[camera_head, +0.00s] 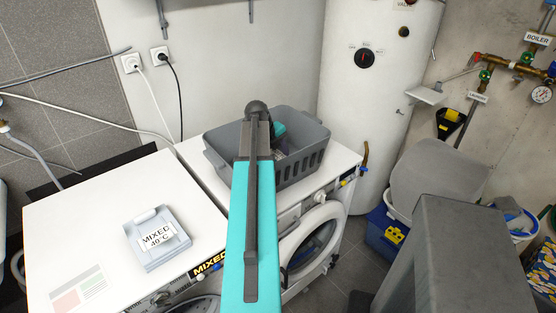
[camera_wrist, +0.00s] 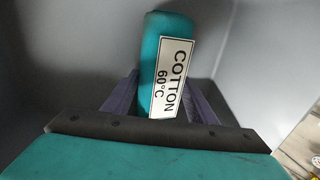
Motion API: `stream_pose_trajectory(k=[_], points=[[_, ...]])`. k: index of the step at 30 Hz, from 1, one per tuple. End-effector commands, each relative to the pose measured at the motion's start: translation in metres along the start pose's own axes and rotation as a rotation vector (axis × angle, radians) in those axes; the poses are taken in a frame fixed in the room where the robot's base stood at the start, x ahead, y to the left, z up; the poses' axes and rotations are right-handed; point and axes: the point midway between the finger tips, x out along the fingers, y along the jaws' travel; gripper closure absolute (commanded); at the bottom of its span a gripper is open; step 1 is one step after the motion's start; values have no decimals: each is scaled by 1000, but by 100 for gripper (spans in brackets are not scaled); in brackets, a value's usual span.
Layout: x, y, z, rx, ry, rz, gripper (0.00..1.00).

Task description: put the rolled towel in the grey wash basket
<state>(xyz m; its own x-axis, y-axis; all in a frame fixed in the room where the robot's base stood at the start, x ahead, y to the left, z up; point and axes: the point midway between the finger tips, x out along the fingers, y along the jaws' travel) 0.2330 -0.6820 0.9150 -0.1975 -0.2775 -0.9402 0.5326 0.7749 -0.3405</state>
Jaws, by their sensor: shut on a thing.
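The rolled towel (camera_wrist: 150,60) is a teal roll with a white "COTTON 60°C" label, seen in the wrist view. My gripper (camera_wrist: 160,108) is shut on it, with a dark purple finger at each side of its lower part. The grey wash basket (camera_head: 306,172) stands on the right-hand white machine in the head view. My arm reaches over the basket, and my gripper end is down at its opening, largely hidden by the arm. Grey walls surround the towel in the wrist view. I cannot tell whether the towel touches the basket floor.
A grey tray (camera_head: 158,255) marked "MIXED 40°C" sits on the left white machine (camera_head: 85,220). The right machine's round door (camera_head: 313,245) stands open. A white boiler tank (camera_head: 375,100) rises close behind the basket. Blue and grey bins (camera_head: 386,235) stand at the right.

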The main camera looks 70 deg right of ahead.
Motion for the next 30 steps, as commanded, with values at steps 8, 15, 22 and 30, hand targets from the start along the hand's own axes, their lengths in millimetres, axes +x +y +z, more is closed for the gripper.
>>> stream_pose_trajectory(k=[8,15,22,30], points=[[2,1,0,0,0,0,43],[2,0,0,0,0,0,29],[0,-1,0,1,0,0,29],[-14,-1,0,1,-2,-2,29]])
